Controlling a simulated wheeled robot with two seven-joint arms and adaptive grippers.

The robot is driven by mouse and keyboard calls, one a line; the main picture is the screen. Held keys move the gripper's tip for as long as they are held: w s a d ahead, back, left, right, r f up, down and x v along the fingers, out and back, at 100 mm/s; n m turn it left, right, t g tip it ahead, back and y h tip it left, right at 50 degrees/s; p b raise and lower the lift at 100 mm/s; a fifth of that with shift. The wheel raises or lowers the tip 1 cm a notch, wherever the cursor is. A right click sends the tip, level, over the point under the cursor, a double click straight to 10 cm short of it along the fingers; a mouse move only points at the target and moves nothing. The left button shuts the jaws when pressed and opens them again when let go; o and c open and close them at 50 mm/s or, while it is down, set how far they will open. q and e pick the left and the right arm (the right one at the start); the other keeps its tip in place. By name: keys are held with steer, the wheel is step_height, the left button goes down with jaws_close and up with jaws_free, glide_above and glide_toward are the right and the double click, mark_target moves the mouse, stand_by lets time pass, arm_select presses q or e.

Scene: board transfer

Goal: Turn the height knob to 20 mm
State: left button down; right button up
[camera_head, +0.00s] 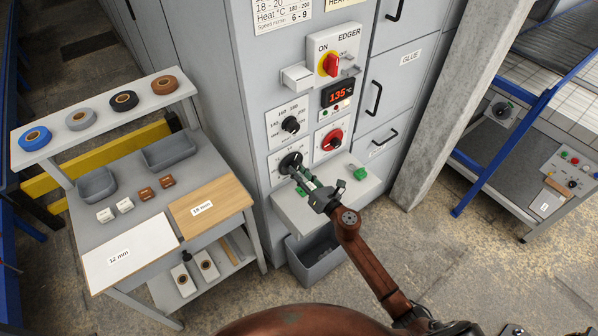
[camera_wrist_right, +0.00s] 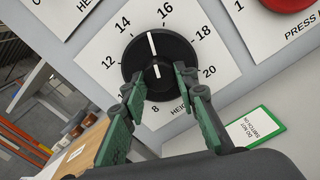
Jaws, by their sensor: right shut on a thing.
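The black height knob (camera_head: 291,161) is on a white dial plate low on the grey edger cabinet. The right wrist view shows the knob (camera_wrist_right: 160,65) close up, with numbers from 8 to 20 around it. Its white pointer line points up between 14 and 16. My right gripper (camera_head: 302,176) is at the knob, its green-padded fingers on either side of it; in the wrist view the gripper (camera_wrist_right: 158,85) is shut on the knob. The fingers hide part of the dial's lower edge. My left gripper is not in view.
Above are another black knob (camera_head: 290,125), a red knob (camera_head: 332,140) and a display (camera_head: 338,93) reading 135. A ledge (camera_head: 290,210) juts out below, over a grey bin (camera_head: 318,262). A workbench (camera_head: 150,205) with boards stands left. A green-edged card (camera_wrist_right: 254,132) is beside the dial.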

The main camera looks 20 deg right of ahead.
steer(key=m+p, duration=0.2)
steer(key=m, duration=0.3)
steer(key=m+p, duration=0.2)
steer(key=m, duration=0.4)
steer(key=m+p, duration=0.2)
steer(key=m, duration=0.3)
steer(key=shift+r+p, duration=0.25)
steer(key=shift+p, duration=0.15)
steer(key=m+p, duration=0.2)
steer(key=m, duration=0.3)
steer(key=shift+f+m+p, duration=0.1)
steer(key=shift+m+p, duration=0.25)
steer(key=shift+m, duration=0.05)
steer(key=o, duration=1.2)
steer(key=shift+c, duration=0.2)
